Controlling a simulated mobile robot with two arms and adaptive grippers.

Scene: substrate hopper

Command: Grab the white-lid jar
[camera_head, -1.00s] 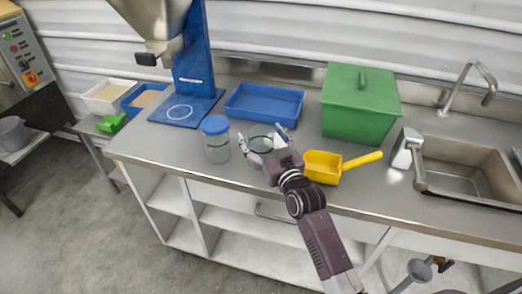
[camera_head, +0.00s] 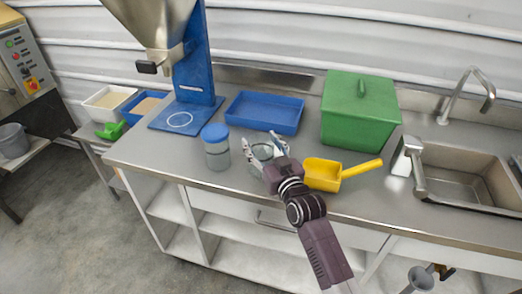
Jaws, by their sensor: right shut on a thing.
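My right gripper (camera_head: 263,144) is over the front part of the steel worktop, with its fingers closed around a clear glass jar (camera_head: 262,153). The jar appears upright on the worktop. Fingers and wrist hide part of it, and I cannot make out a white lid clearly. A second jar with a blue lid (camera_head: 216,147) stands just left of the gripper, apart from it. My left gripper is not in view.
A yellow scoop (camera_head: 322,174) lies close to the right of the gripper. A blue tray (camera_head: 265,112) and a green lidded box (camera_head: 360,109) stand behind. The hopper's blue stand (camera_head: 193,70) is back left; the sink (camera_head: 465,172) is at right.

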